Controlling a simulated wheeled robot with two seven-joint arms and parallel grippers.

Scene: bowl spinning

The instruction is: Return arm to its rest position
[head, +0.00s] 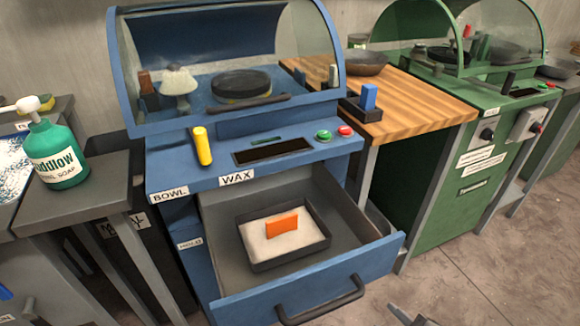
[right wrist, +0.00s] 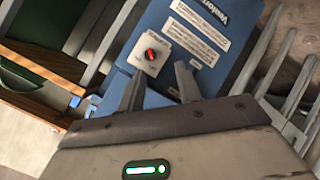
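My right gripper (right wrist: 159,68) is open and empty in the right wrist view, its two fingers apart in front of the side of a blue machine (right wrist: 190,40). Small dark tips, which look like the same gripper (head: 412,317), show at the bottom edge of the head view, in front of the open drawer and to its right. I cannot make out my left gripper in the head view. The open blue drawer (head: 345,262) holds a dark tray (head: 262,265) with pale contents and an upright orange block (head: 282,223). Neither gripper is seen touching these.
The drawer juts out from the blue machine (head: 250,150) with its clear hood and yellow handle (head: 202,146). A green soap bottle (head: 60,155) stands on the left table (head: 95,190). A wooden table (head: 420,105) and green machine (head: 440,200) stand right. Floor (head: 480,280) is clear front right.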

